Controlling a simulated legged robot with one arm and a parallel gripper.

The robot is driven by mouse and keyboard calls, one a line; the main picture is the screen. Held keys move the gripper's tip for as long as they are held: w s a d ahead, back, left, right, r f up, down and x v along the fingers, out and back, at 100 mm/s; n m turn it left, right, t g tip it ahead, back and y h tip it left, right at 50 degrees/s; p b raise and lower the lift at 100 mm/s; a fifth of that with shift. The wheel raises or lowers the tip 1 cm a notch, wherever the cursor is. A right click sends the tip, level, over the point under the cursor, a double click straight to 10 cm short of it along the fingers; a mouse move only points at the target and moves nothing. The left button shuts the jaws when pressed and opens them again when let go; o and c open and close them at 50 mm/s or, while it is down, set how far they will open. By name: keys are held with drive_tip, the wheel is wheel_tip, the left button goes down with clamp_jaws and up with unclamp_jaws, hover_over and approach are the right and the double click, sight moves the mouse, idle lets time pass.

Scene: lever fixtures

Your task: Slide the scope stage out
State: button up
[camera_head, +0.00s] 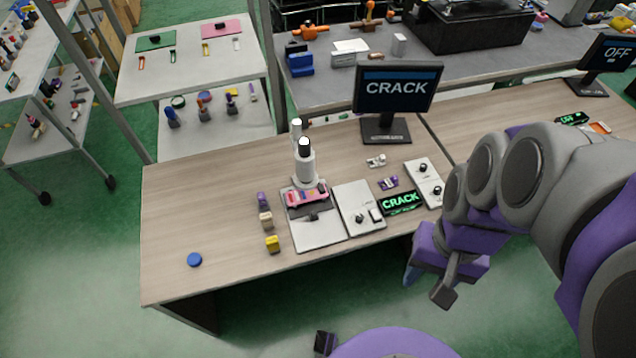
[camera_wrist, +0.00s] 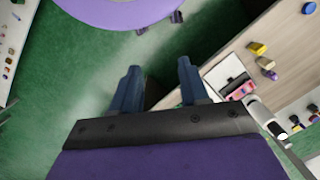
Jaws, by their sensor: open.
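The scope (camera_head: 305,165) is a white upright column with a black top, standing on the wooden desk. Its stage (camera_head: 308,196) is a pink and reddish piece at the column's foot, above a pale base plate (camera_head: 318,232) with a dark patch. In the wrist view the pink stage (camera_wrist: 240,90) shows at the right, beside the scope (camera_wrist: 268,118). My gripper (camera_head: 428,282) hangs off the desk's front edge, to the right of the scope and apart from it.
A white panel with a knob (camera_head: 358,208) stands right of the scope, then a small green CRACK display (camera_head: 401,202) and another knob panel (camera_head: 424,180). A monitor (camera_head: 397,92) stands behind. Small purple, beige and yellow blocks (camera_head: 272,244) and a blue disc (camera_head: 194,260) lie left.

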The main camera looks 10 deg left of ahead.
drive_tip(key=w+a+f+m+y, duration=0.1)
drive_tip(key=w+a, duration=0.1)
drive_tip(key=w, duration=0.3)
drive_tip(key=w+a+f+m, duration=0.1)
drive_tip(key=w+a+m, duration=0.15)
drive_tip(key=w, duration=0.35)
drive_tip(key=m+y, duration=0.3)
drive_tip(key=m, duration=0.4)
hover_over(314, 212)
drive_tip(key=w+d, duration=0.3)
drive_tip(key=d, duration=0.3)
wheel_tip(314, 212, down, 20)
drive_tip(key=shift+h, duration=0.3)
drive_tip(key=b+x, duration=0.2)
drive_tip(key=x, duration=0.6)
drive_tip(key=b+x, duration=0.2)
drive_tip(key=x, duration=0.7)
drive_tip(key=shift+s+a+f, duration=0.1)
drive_tip(key=shift+s+a, duration=0.05)
drive_tip(key=shift+s, duration=0.1)
clamp_jaws()
